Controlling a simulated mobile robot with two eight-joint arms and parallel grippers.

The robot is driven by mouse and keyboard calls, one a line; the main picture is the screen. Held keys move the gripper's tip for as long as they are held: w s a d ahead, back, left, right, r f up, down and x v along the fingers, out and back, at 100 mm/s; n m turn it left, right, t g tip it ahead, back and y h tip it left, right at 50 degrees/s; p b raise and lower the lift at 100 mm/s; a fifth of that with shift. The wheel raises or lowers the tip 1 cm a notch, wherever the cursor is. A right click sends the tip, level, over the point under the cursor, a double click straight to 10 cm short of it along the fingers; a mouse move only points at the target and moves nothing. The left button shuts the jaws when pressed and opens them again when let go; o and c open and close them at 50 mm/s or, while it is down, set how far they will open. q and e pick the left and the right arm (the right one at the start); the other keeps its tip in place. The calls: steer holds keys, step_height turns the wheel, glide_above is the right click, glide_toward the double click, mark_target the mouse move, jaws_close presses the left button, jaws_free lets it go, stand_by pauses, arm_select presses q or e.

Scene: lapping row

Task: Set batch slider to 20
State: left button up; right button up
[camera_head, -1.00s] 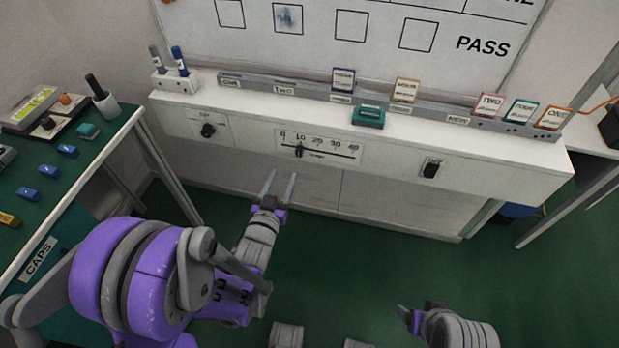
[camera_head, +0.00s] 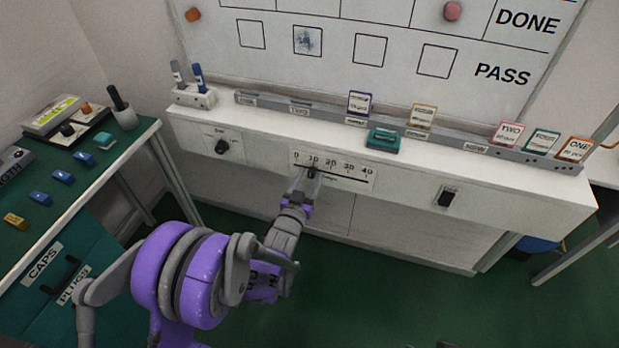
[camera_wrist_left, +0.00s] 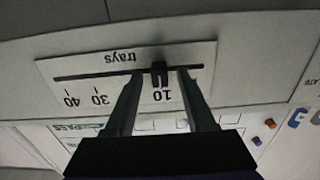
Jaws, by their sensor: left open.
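The batch slider is a black knob (camera_head: 312,172) on a horizontal slot in a white scale plate (camera_head: 355,182) marked 0 to 40, on the front of the white ledge. The knob stands at about the 10 mark. The left wrist view shows the knob (camera_wrist_left: 159,72) upside down, close to the 10, with the word "trays" on the plate; the 20 is hidden behind a finger. My left gripper (camera_head: 307,176) is open at the slider. Its two fingers (camera_wrist_left: 160,76) lie on either side of the knob, with gaps visible. My right gripper does not show clearly.
A rotary knob (camera_head: 222,146) is left of the scale and a black switch (camera_head: 446,197) is right of it. A teal block (camera_head: 383,140) and several cards stand on the ledge above. A green table (camera_head: 100,180) with small parts is at left.

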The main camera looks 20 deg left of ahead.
arm_select(q)
steer(key=shift+w, duration=0.1)
jaws_close()
stand_by(1.4)
